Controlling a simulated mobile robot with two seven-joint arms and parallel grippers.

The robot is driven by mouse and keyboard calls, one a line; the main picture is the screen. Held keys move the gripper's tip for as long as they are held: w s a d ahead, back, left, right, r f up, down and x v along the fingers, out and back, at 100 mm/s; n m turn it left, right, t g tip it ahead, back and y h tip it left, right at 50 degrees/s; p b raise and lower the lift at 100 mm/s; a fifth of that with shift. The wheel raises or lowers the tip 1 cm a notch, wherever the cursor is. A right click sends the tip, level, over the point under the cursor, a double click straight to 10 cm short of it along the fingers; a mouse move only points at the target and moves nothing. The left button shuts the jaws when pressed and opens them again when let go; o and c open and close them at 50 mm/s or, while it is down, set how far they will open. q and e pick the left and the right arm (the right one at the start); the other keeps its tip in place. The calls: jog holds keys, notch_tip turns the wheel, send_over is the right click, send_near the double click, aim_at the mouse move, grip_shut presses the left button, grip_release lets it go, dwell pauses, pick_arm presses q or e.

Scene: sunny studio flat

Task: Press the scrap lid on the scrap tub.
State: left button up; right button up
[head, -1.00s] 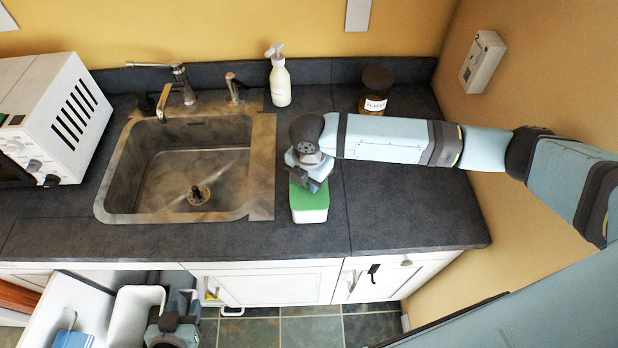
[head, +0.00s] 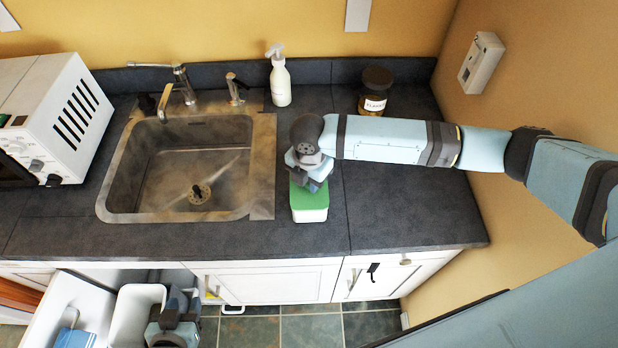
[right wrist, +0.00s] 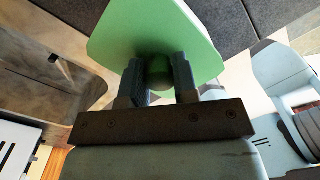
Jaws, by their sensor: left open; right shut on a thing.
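The green scrap lid (head: 309,200) lies over the top of the white scrap tub (head: 311,216) on the counter, right of the sink. It looks lined up with the tub; I cannot tell whether its rim is fully seated. My right gripper (head: 314,186) is above the lid, shut on the lid's knob. In the right wrist view the lid (right wrist: 150,28) fills the upper middle, with its knob between the fingers of the right gripper (right wrist: 158,75). My left gripper (head: 184,299) is open and low, in front of the cabinets beside a white bin.
The sink (head: 190,165) lies left of the tub. A soap bottle (head: 280,82) and a dark-lidded jar (head: 374,92) stand at the back. A white appliance (head: 50,115) is at far left. The white bin (head: 135,312) sits in an open drawer. The counter at right is clear.

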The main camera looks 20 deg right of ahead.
jog(key=shift+f+p, duration=0.15)
jog(key=shift+p, duration=0.15)
dwell(0.5)
jog(key=o, duration=1.5)
jog(key=shift+r, duration=3.5)
